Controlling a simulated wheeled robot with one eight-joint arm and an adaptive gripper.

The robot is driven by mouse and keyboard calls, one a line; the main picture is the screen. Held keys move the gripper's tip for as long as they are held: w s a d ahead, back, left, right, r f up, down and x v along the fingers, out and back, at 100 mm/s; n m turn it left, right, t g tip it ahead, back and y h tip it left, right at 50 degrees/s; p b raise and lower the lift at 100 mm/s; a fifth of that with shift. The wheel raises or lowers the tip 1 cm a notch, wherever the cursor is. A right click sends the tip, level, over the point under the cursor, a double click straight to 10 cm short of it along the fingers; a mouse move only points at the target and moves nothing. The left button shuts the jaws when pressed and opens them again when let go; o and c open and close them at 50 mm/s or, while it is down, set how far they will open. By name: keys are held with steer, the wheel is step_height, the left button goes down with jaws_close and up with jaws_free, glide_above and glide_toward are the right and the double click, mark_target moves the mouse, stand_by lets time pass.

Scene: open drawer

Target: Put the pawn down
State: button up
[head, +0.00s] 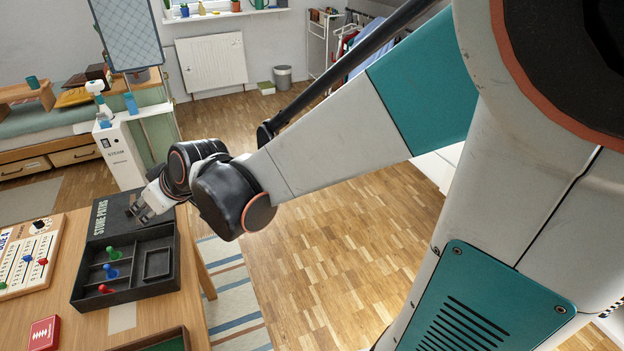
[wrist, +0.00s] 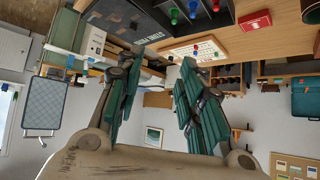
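My gripper (head: 146,210) hangs over the dark lid marked STONE PATHS (head: 102,222) on the table in the head view. In the wrist view my gripper (wrist: 158,68) has its two fingers apart, with no pawn visible between them. I cannot tell which pawn the task means.
A red card box (head: 44,333) lies on the wooden table (head: 75,325), near a green-lined tray (head: 165,343) at the front. Floor to the right is free.

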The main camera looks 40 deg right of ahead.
steer(key=s+d+r+m+g+h, duration=0.1)
steer(key=s+d, duration=0.3)
steer(key=s, duration=0.6)
steer(key=s+d+r+m+g+h, duration=0.1)
steer(key=s+d, duration=0.3)
steer(key=s, duration=0.7)
steer(key=shift+d+r+m+h, duration=0.2)
steer(key=shift+d+m+h, duration=0.15)
steer(key=shift+m+h, duration=0.4)
